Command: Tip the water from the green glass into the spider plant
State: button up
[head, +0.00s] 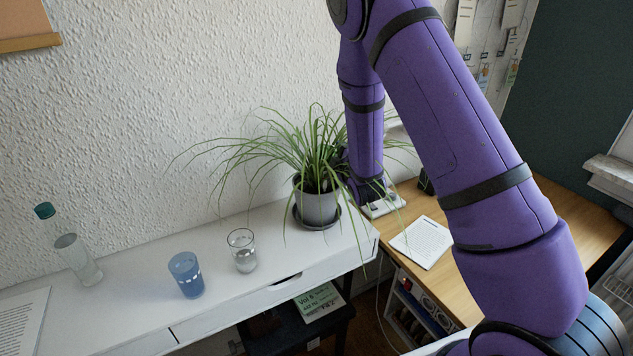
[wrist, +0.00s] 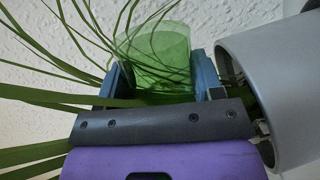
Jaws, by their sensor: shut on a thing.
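In the wrist view the pot (wrist: 285,95) appears sideways at the right, with long leaves (wrist: 55,100) crossing the view. My gripper (wrist: 160,75) is shut on the green glass (wrist: 155,50), which is translucent and sits between the blue fingers. Leaves overlap the glass. Its water level and exact tilt cannot be told. In the head view my arm reaches down beside the plant, and the glass is hidden.
A wooden desk (head: 465,300) with a paper sheet (head: 421,242) is at the right. The textured wall is close behind.

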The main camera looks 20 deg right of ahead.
jog(key=shift+d+r+m, duration=0.15)
jog(key=shift+r+m, duration=0.35)
jog(key=shift+m, duration=0.7)
jog(key=shift+m+y, duration=0.4)
jog(key=shift+f+m+g, duration=0.3)
jog(key=shift+f+m, duration=0.2)
jog(key=shift+m, duration=0.2)
jog(key=shift+r+m+y, duration=0.25)
jog(key=shift+m+y, duration=0.05)
jog(key=shift+m, duration=0.1)
jog(key=shift+d+r+m, duration=0.25)
jog(key=shift+d+m, duration=0.3)
jog(key=shift+m, duration=0.45)
jog(key=shift+d+f+m+y, duration=0.35)
jog(key=shift+f+m+y, duration=0.15)
jog(key=shift+m, duration=0.2)
jog(key=shift+w+d+r+m, duration=0.1)
jog(key=shift+d+r+m, duration=0.2)
jog(key=shift+r+m, duration=0.3)
jog(key=shift+d+f+m+y, duration=0.3)
jog(key=shift+f+m+y, duration=0.1)
jog(key=shift+m, duration=0.5)
jog(key=shift+r, duration=2.45)
